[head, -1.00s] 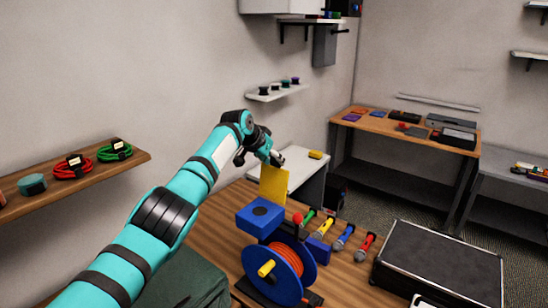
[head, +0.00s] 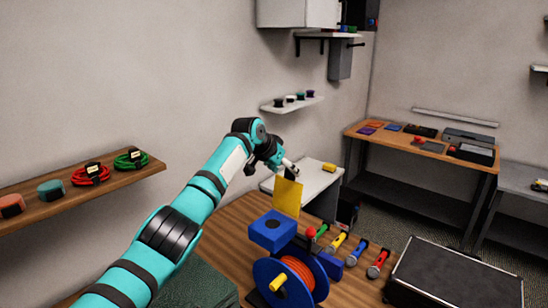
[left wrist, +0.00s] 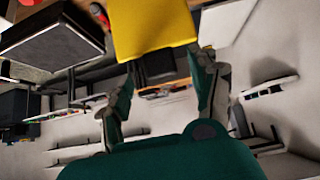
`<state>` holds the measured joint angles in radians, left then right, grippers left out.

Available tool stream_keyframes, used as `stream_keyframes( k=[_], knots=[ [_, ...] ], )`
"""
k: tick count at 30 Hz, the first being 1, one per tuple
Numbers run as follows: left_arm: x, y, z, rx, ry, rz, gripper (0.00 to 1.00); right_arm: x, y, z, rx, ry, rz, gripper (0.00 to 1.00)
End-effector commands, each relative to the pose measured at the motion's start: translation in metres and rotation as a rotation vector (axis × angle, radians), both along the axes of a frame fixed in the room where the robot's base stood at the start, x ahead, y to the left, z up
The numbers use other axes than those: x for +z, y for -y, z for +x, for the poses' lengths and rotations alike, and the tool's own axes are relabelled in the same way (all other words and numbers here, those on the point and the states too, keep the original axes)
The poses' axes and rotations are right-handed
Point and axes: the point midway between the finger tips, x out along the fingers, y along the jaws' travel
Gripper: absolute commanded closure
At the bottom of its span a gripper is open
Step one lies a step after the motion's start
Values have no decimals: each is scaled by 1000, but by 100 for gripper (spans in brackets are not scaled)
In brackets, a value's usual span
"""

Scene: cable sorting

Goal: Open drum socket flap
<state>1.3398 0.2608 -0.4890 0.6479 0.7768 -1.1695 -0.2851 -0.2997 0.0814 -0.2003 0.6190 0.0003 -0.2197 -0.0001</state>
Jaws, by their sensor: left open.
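The blue cable drum (head: 268,277) with orange cable stands on the wooden bench. On top of it sits a blue socket box (head: 268,238) with a dark round socket showing. The yellow flap (head: 288,199) stands upright at the box's far edge, raised off the socket. It also shows in the left wrist view (left wrist: 150,28), at the top. My left gripper (head: 290,170) is at the flap's top edge, and its fingers (left wrist: 165,85) are spread apart in the left wrist view. I cannot tell whether they touch the flap. My right gripper is not in view.
Several coloured microphones (head: 357,251) lie right of the drum. A black case (head: 455,275) fills the front right. A white table (head: 312,185) stands behind the flap. A wall shelf (head: 80,195) with coiled cables is at left.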

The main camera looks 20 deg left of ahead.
Motion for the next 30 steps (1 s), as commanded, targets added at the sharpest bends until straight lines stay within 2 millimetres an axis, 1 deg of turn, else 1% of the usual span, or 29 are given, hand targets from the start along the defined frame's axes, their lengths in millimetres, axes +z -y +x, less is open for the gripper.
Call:
stream_keyframes(
  k=[9, 12, 15, 21, 30],
  knots=[
    [44, -15, -39, 1, 4, 2, 38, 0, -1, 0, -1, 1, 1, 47],
    [56, -18, -50, 1, 4, 2, 38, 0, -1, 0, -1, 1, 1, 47],
    [65, -20, -57, 1, 3, 1, 38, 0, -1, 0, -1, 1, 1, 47],
    [71, -22, -63, 1, 2, 2, 38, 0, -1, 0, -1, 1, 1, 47],
    [71, -22, -63, 1, 2, 2, 38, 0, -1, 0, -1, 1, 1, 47]
  ],
)
